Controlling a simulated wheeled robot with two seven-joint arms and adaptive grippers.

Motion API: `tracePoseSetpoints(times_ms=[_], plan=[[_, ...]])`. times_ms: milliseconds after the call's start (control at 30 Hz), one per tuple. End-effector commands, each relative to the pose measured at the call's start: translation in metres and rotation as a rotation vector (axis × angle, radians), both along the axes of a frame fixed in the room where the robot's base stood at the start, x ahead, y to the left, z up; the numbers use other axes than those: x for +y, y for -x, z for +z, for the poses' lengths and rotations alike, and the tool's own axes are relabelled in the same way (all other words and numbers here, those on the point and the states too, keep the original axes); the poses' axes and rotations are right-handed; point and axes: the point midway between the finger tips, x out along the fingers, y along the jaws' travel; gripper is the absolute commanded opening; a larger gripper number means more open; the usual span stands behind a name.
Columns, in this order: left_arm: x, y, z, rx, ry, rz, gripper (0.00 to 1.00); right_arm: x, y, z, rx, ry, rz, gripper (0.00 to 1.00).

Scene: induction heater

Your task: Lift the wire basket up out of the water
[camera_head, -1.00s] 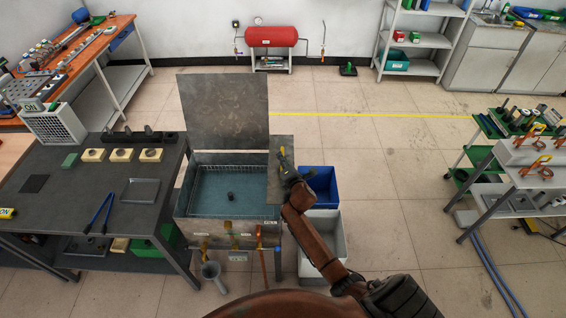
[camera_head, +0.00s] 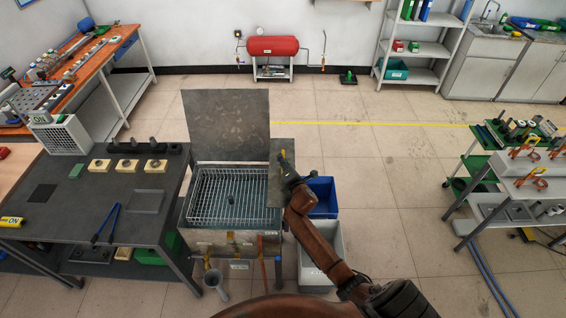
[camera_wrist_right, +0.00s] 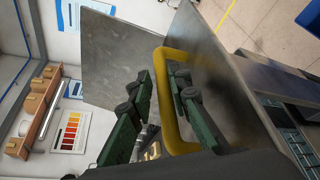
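The wire basket (camera_head: 208,208) is a silver mesh tray at the top of the grey metal tank (camera_head: 215,241). Its mesh floor shows clearly, with a small dark part (camera_head: 231,200) on it. Whether its underside touches the water is hidden. A flat grey plate (camera_head: 281,198) is at its right side. My right gripper (camera_head: 284,160) is above the plate in the head view. My left gripper is out of view.
The tank's upright lid (camera_head: 227,125) stands behind the basket. A blue bin (camera_head: 322,197) and a grey bin (camera_head: 322,258) stand on the floor to the right. A dark workbench (camera_head: 75,217) is close on the left.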

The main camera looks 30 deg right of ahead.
Motion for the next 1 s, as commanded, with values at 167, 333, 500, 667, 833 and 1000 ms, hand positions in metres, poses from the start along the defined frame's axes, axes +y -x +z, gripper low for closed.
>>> tracePoseSetpoints(times_ms=[167,333,500,667,833,1000], plan=[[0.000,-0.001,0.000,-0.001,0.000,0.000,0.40,0.001,-0.001,0.003,-0.005,0.002,0.002,0.28],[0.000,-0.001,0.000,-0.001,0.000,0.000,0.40,0.001,0.000,0.001,-0.001,0.000,0.001,0.29],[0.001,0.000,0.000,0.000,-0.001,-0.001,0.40,0.001,0.003,0.000,0.001,0.000,0.000,0.29],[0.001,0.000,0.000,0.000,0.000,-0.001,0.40,0.005,0.022,0.004,0.002,0.002,0.001,0.29],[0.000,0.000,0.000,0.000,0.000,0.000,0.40,0.013,0.056,0.011,0.001,0.001,0.002,0.29],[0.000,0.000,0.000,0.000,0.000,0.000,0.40,0.021,0.087,0.019,0.000,0.000,0.001,0.29]])
